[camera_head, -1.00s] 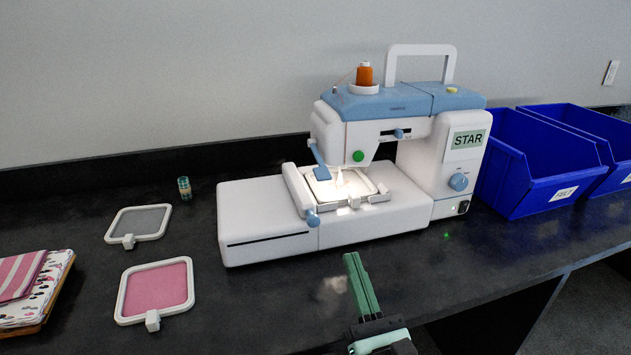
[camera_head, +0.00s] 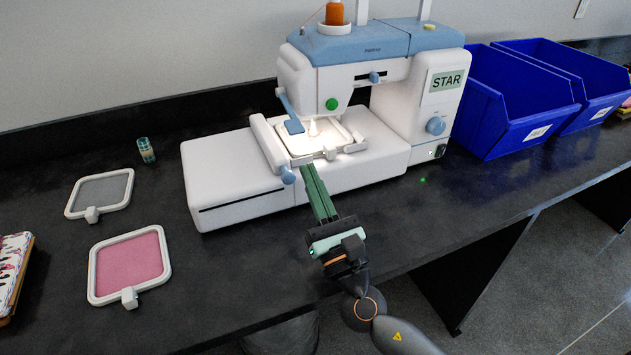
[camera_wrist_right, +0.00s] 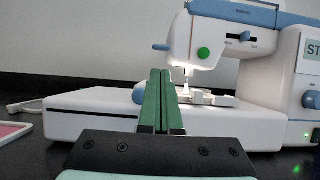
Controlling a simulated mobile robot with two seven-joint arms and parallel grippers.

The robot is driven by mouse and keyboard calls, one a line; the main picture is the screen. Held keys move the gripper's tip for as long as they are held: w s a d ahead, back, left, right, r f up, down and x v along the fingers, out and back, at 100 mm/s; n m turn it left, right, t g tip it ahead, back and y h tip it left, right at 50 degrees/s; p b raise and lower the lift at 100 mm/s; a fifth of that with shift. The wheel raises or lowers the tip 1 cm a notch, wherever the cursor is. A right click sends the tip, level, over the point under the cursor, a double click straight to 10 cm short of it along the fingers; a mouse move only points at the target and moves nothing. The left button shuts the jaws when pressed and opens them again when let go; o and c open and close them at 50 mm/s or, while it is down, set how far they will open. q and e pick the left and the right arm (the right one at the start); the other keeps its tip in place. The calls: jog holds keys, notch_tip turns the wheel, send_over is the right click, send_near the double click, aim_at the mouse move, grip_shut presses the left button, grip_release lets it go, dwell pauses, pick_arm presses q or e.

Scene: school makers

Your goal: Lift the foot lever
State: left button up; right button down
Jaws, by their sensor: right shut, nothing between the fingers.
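The white and blue sewing machine (camera_head: 365,70) stands on the black counter with its work light on. A blue lever (camera_head: 290,110) hangs at the left of the needle area and angles down; I take it to be the foot lever. In the right wrist view the blue lever (camera_wrist_right: 162,47) sticks out left of the head. My right gripper (camera_head: 308,168) is shut and empty, its green fingers pointing at the machine's front edge, below and in front of the lever. In the right wrist view the closed fingers (camera_wrist_right: 160,75) stand before the machine bed. My left gripper is not in view.
A white hoop (camera_head: 330,152) sits under the needle, with a blue knob (camera_head: 287,175) at its left front. Two loose hoops, grey (camera_head: 100,192) and pink (camera_head: 130,264), lie left. Blue bins (camera_head: 515,105) stand right. The front counter is clear.

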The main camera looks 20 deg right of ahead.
aim_at(297, 134)
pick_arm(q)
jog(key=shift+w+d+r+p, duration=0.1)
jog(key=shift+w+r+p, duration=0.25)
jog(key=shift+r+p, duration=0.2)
pick_arm(e)
jog(key=x, duration=0.6)
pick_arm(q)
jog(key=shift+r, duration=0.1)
pick_arm(e)
jog(key=r+p, duration=0.1)
jog(key=p, duration=0.3)
jog(key=shift+s+r+g+p, duration=0.15)
jog(key=shift+r+g+p, duration=0.2)
jog(key=shift+g+p, duration=0.05)
jog(key=p, duration=0.2)
jog(key=shift+s+r+g+p, duration=0.1)
jog(key=shift+r+g+p, duration=0.2)
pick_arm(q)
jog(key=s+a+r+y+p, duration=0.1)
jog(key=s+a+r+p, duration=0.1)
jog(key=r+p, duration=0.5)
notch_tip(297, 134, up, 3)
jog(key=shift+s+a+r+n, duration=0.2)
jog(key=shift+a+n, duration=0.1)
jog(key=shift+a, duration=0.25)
pick_arm(e)
jog(key=shift+s+r+g, duration=0.25)
jog(key=shift+r+g, duration=0.35)
jog(key=shift+r, duration=0.55)
jog(key=shift+s, duration=0.1)
